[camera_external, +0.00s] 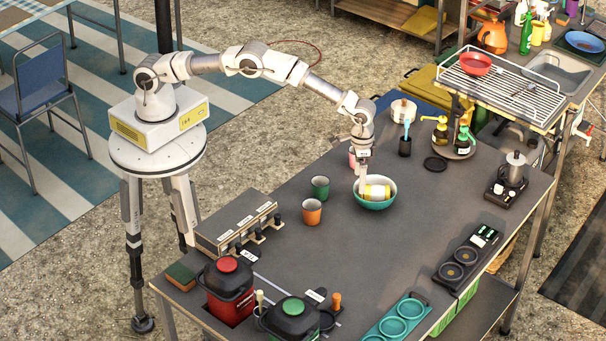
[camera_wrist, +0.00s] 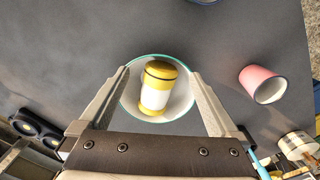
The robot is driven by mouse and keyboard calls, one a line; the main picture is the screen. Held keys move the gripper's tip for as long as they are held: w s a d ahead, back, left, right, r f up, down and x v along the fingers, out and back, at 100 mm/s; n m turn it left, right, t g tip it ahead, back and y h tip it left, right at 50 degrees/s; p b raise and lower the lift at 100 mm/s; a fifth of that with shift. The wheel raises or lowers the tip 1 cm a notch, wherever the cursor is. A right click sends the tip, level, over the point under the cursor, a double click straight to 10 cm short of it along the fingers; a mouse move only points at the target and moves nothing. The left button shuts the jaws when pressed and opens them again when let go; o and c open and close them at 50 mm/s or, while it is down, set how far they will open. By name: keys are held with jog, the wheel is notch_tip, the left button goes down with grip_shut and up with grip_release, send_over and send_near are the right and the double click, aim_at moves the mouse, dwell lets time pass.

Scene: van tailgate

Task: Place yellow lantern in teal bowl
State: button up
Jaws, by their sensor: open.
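The yellow lantern (camera_external: 377,190) has a white middle band and lies on its side inside the teal bowl (camera_external: 374,204) on the dark table. In the wrist view the lantern (camera_wrist: 157,88) rests within the white interior of the bowl (camera_wrist: 186,106), whose teal rim surrounds it. My gripper (camera_external: 363,180) is at the bowl's left side in the external view. In the wrist view its two fingers (camera_wrist: 157,92) are spread wide on either side of the lantern, with gaps between them and it. The gripper is open and holds nothing.
A pink cup (camera_wrist: 265,85) stands near the bowl. Green (camera_external: 320,187) and orange (camera_external: 312,212) cups stand to its left. The tabletop in front of the bowl is clear.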

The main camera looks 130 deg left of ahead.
jog(key=s+d+r+m, duration=0.1)
jog(key=d+r, duration=0.2)
jog(key=r, duration=0.6)
jog(key=s+d+r+t, duration=0.1)
jog(key=s+d+r, duration=0.1)
jog(key=r, duration=0.6)
jog(key=s+d+r+m, duration=0.1)
jog(key=d+r, duration=0.2)
jog(key=r, duration=0.6)
jog(key=s+d+r+m+t, duration=0.2)
jog(key=s+d+r, duration=0.6)
jog(key=s, duration=0.4)
jog(key=s+d+f+m+t, duration=0.1)
jog(key=s+d, duration=0.3)
jog(key=s, duration=0.7)
jog(key=s+d+f+m+t, duration=0.1)
jog(key=s+d+f+m, duration=0.2)
jog(key=s, duration=0.9)
jog(key=shift+s+d+m+t, duration=0.25)
jog(key=shift+d+m, duration=0.25)
jog(key=shift+d, duration=0.5)
